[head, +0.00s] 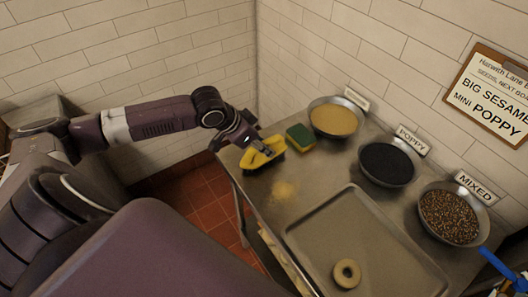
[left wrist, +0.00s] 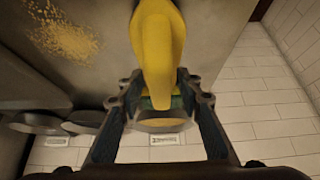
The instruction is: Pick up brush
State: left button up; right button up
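The brush (head: 263,152) has a yellow handle and a dark underside. It is at the left end of the metal counter. My left gripper (head: 254,146) is right over it and partly covers it. In the left wrist view the yellow brush (left wrist: 158,45) runs down from the top edge between the two fingertips. The fingers of the left gripper (left wrist: 158,88) stand apart, one on each side of the handle, with narrow gaps. Firm contact is not visible. My right gripper is in neither view.
A green and yellow sponge (head: 300,137) lies just right of the brush. Bowls of pale seeds (head: 334,118), black seeds (head: 387,164) and mixed seeds (head: 450,214) line the wall. A tray (head: 325,220) holds a bagel (head: 346,273). Spilled seeds (head: 284,190) lie nearby.

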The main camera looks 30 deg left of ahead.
pick_arm(q)
grip_shut()
notch_tip(320, 180, up, 20)
jog(key=b, duration=0.1)
dwell(0.6)
jog(key=shift+c, duration=2.2)
grip_release()
grip_shut()
